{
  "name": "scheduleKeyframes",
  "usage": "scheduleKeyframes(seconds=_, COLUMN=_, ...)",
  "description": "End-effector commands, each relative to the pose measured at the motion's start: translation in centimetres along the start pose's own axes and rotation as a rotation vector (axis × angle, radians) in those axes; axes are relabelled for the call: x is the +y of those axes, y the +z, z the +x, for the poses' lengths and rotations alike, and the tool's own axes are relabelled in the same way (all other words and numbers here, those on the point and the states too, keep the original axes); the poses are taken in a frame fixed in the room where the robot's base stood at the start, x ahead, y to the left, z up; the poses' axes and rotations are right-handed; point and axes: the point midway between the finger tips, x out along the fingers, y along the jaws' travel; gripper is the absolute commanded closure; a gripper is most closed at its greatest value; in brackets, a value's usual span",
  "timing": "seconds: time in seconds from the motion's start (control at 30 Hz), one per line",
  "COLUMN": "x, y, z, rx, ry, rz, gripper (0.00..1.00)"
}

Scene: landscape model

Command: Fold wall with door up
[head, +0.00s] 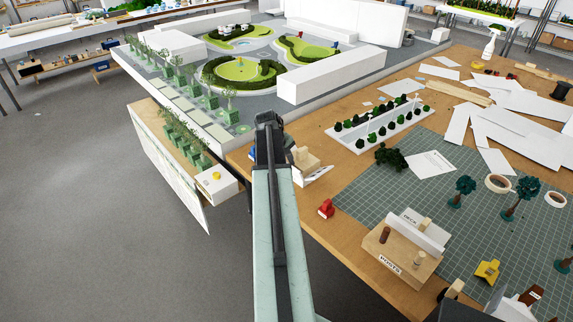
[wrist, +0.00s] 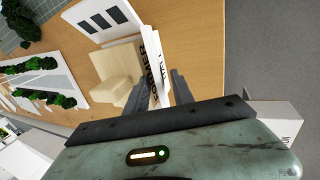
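My gripper (wrist: 160,82) points at the table edge in the wrist view. Its two dark fingers stand apart, one on each side of a thin white upright panel (wrist: 157,60). The panel stands against a pale wooden block (wrist: 118,66) with dark lettering that seems to read "CORNER". A white wall piece with dark openings (wrist: 104,18) lies next to the block; which opening is a door I cannot tell. In the head view my gripper (head: 268,122) is beside the wooden block (head: 304,158), and the white piece (head: 318,174) shows next to it. Contact between fingers and panel is unclear.
The large landscape model (head: 240,70) stands behind. A white planter strip with small trees (head: 380,125) lies to the right. A red object (head: 326,208), a wooden posts holder (head: 403,262) and a green cutting mat (head: 360,205) are nearer. Grey floor is at left.

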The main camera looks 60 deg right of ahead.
Motion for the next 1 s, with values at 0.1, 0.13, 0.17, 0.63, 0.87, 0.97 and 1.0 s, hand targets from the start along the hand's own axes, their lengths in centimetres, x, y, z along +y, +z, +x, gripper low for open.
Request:
scheduleKeyframes(seconds=0.1, x=0.0, y=0.0, z=0.0, rx=0.000, ry=0.000, rz=0.000, gripper=0.71)
scheduleKeyframes(seconds=0.13, x=0.0, y=0.0, z=0.0, rx=0.000, ry=0.000, rz=0.000, gripper=0.71)
scheduleKeyframes(seconds=0.17, x=0.0, y=0.0, z=0.0, rx=0.000, ry=0.000, rz=0.000, gripper=0.71)
scheduleKeyframes(seconds=0.63, x=0.3, y=0.0, z=-6.2, rx=0.000, ry=0.000, rz=-0.002, gripper=0.71)
scheduleKeyframes(seconds=0.87, x=0.1, y=0.0, z=-8.1, rx=0.000, ry=0.000, rz=0.000, gripper=0.71)
scheduleKeyframes(seconds=0.97, x=0.0, y=0.0, z=-7.8, rx=0.000, ry=0.000, rz=0.000, gripper=0.71)
scheduleKeyframes(seconds=1.0, x=0.0, y=0.0, z=-7.8, rx=0.000, ry=0.000, rz=0.000, gripper=0.71)
